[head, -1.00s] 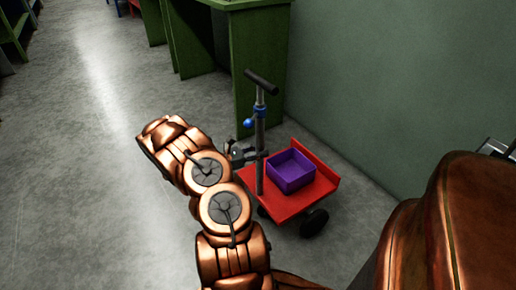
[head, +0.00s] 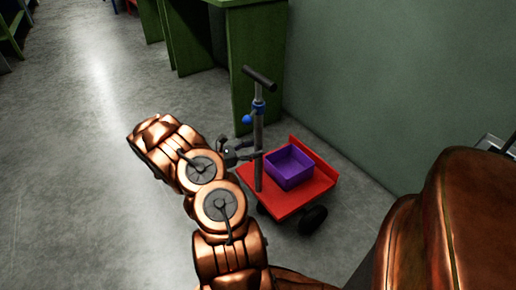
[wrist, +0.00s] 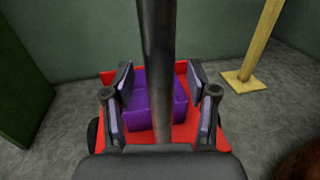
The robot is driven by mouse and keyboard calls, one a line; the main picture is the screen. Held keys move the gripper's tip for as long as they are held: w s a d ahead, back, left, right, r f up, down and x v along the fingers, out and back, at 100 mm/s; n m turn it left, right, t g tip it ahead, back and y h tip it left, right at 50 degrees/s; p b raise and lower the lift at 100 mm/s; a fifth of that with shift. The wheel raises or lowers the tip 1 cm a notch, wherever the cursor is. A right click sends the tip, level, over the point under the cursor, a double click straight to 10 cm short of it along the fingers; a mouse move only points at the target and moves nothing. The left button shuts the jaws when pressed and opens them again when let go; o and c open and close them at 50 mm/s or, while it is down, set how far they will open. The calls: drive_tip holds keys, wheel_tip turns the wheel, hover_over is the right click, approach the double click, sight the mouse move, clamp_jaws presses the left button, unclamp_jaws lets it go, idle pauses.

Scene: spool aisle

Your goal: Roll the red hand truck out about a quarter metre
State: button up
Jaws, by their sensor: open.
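The red hand truck (head: 290,203) stands on the floor beside the green wall. It has an upright grey post (head: 258,135) topped by a dark crossbar (head: 259,78), with a blue knob (head: 247,119) on the post. My gripper (head: 240,150) is at the post's left, partway up. In the wrist view the post (wrist: 157,60) runs between the spread fingers of my open gripper (wrist: 163,92), with gaps on both sides. The truck's red bed also shows behind it (wrist: 208,134).
A purple open box (head: 290,168) sits on the truck's bed. A green bench (head: 252,65) stands close behind the truck. A yellow post (wrist: 252,58) on a flat foot shows at the right in the wrist view. The grey floor at left is clear.

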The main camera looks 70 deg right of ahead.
drive_tip(key=v, duration=0.9)
drive_tip(key=shift+w+a, duration=0.2)
drive_tip(key=s+a+r+m+t+y+p, duration=0.15)
drive_tip(key=a+r+p, duration=0.3)
drive_tip(key=r, duration=0.45)
drive_tip(key=s+a+r+m+y+p, duration=0.1)
drive_tip(key=a+r+m+y+p, duration=0.25)
drive_tip(key=r, duration=0.65)
drive_tip(key=s+a+r+m+p, duration=0.1)
drive_tip(key=a+r+p, duration=0.45)
drive_tip(key=r, duration=0.35)
drive_tip(key=s+a+r+m+t+y+p, duration=0.1)
drive_tip(key=s+a+r+t+y+p, duration=0.1)
drive_tip(key=a+r+p, duration=0.5)
drive_tip(key=s+a+r+m+t+y+p, duration=0.1)
drive_tip(key=s+a+r+t+y+p, duration=0.2)
drive_tip(key=a+r+p, duration=0.5)
drive_tip(key=s+a+r+t+y+p, duration=0.2)
drive_tip(key=a+r+p, duration=0.6)
drive_tip(key=a, duration=1)
wheel_tip(320, 180, up, 3)
drive_tip(key=s+t, duration=0.2)
drive_tip(key=shift+m+t+y, duration=0.3)
drive_tip(key=shift+m+t, duration=0.05)
drive_tip(key=shift+m, duration=0.05)
drive_tip(key=shift+r, duration=0.15)
drive_tip(key=shift+c, duration=0.3)
